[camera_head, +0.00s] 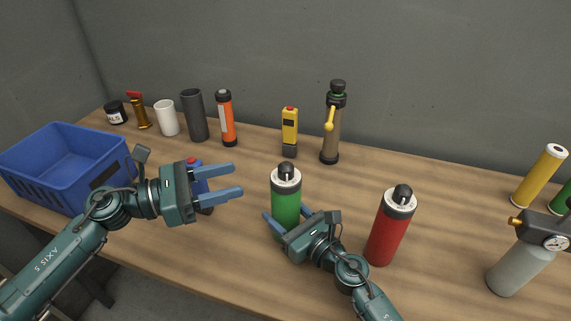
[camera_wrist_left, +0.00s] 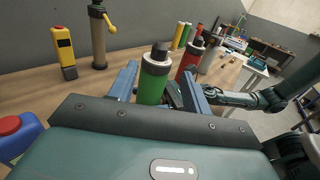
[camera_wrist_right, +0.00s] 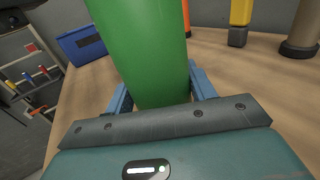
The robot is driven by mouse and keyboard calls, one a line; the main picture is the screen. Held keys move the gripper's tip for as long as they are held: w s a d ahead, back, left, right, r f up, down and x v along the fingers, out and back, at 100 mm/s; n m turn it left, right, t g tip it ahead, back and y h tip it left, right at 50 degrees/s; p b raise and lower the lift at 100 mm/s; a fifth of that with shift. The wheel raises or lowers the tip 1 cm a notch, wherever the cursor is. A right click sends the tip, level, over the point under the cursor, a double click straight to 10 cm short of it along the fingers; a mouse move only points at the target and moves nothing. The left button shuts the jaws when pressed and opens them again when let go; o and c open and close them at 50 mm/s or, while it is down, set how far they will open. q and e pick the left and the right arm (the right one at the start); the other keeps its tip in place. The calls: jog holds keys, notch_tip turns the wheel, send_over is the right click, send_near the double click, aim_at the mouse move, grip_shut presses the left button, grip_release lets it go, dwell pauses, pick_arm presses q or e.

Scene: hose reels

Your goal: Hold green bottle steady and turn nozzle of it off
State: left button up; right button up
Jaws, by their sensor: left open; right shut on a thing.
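The green bottle (camera_head: 286,205) stands upright on the bench, with a white collar and a dark nozzle (camera_head: 286,172) on top. My right gripper (camera_head: 274,226) is shut on its lower body; in the right wrist view the green body (camera_wrist_right: 145,50) fills the space between the fingers. My left gripper (camera_head: 240,180) is open and empty, left of the bottle at about the height of its top. In the left wrist view the bottle (camera_wrist_left: 154,80) shows ahead, between the open fingers but beyond them.
A red bottle (camera_head: 390,228) stands close on the right of my right gripper. A blue and red container (camera_head: 204,199) is partly hidden behind my left gripper. A blue crate (camera_head: 62,160) is at the left. A yellow device (camera_head: 290,133) and a brown cylinder (camera_head: 331,138) stand behind.

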aim_at(286, 165)
pick_arm(q)
jog(key=x, duration=1.2)
jog(key=shift+r, duration=0.1)
jog(key=c, duration=1)
